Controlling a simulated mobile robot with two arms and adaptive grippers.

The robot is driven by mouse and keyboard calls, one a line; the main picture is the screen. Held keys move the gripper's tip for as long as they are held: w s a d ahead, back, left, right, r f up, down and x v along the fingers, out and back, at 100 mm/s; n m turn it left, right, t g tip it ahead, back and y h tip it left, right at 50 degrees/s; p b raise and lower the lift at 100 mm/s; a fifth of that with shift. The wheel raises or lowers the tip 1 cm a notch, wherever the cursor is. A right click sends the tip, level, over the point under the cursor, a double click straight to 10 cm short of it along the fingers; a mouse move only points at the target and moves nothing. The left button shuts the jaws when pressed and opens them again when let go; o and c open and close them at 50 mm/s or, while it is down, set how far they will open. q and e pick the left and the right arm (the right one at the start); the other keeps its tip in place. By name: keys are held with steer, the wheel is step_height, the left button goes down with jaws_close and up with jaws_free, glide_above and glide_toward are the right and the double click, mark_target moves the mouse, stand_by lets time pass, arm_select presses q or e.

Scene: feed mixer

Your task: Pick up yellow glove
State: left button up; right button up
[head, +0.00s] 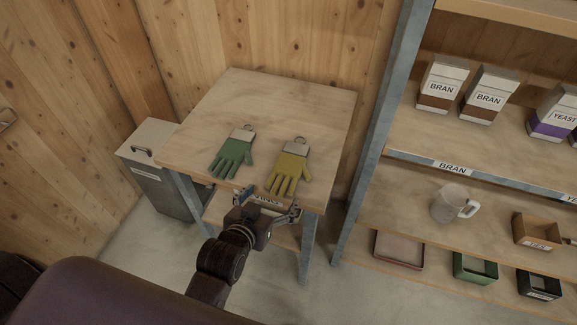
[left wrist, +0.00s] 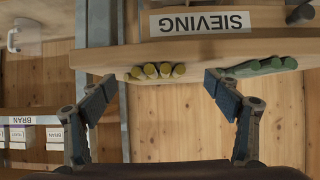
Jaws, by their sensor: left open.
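The yellow glove (head: 290,168) lies flat on the wooden table, its grey cuff away from me and its fingers toward the front edge. In the left wrist view, its fingertips (left wrist: 158,70) show at the table edge, between my open fingers in the picture. My left gripper (head: 269,204) is open and empty in front of the table edge, just short of the glove, touching nothing that I can make out. The left wrist view, upside down, shows both fingers (left wrist: 160,88) spread apart. My right gripper is not in view.
A green glove (head: 231,154) lies left of the yellow one. The table (head: 240,95) bears a "SIEVING" label (left wrist: 203,22) on its front edge. A grey bin (head: 158,170) stands at left. Shelves (head: 400,190) with bags, a jug (head: 450,203) and trays stand at right.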

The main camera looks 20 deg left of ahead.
mark_target(286, 171)
arm_select(q)
steer(key=shift+w+d+r+t, duration=0.1)
steer(key=shift+w+r+t, duration=0.55)
steer(key=shift+w, duration=0.3)
steer(key=shift+w+r, duration=0.1)
steer(key=shift+w, duration=0.25)
steer(key=shift+p+x, duration=0.55)
steer(key=shift+x, duration=3.05)
steer(key=shift+c, duration=0.3)
steer(key=c, duration=1.3)
